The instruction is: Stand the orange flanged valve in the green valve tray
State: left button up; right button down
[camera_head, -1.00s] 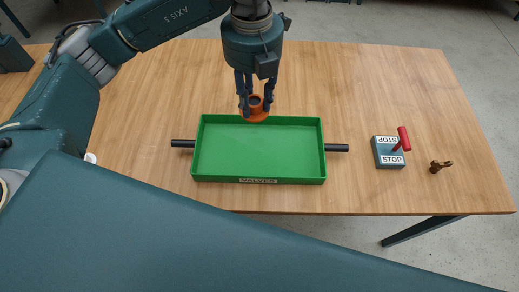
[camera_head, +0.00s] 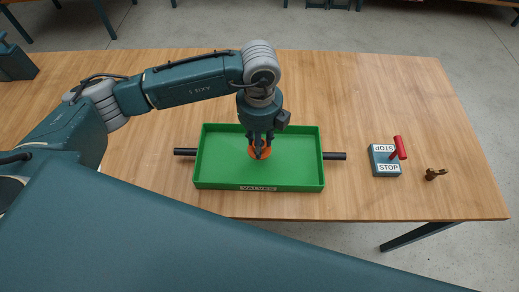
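The green valve tray (camera_head: 216,182) lies on the wooden table, with a VALVES label on its front wall and a black handle at each side. The orange flanged valve (camera_head: 251,154) is inside the tray outline, a little right of the middle and toward the back. My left gripper (camera_head: 260,150) points down over the valve, its fingers around it. The fingers hide much of the valve, so I cannot tell whether it touches the tray floor or whether the fingers press on it. My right gripper is not in view.
A grey STOP block (camera_head: 385,161) with a red lever (camera_head: 399,148) stands right of the tray. A small brass fitting (camera_head: 435,174) lies further right. The tray's left half and the table behind it are clear.

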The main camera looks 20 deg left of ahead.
pick_arm(q)
notch_tip(320, 180, down, 5)
jog(key=shift+p, duration=0.4)
jog(key=shift+f, duration=0.35)
jog(key=shift+f, duration=0.15)
jog(key=o, duration=1)
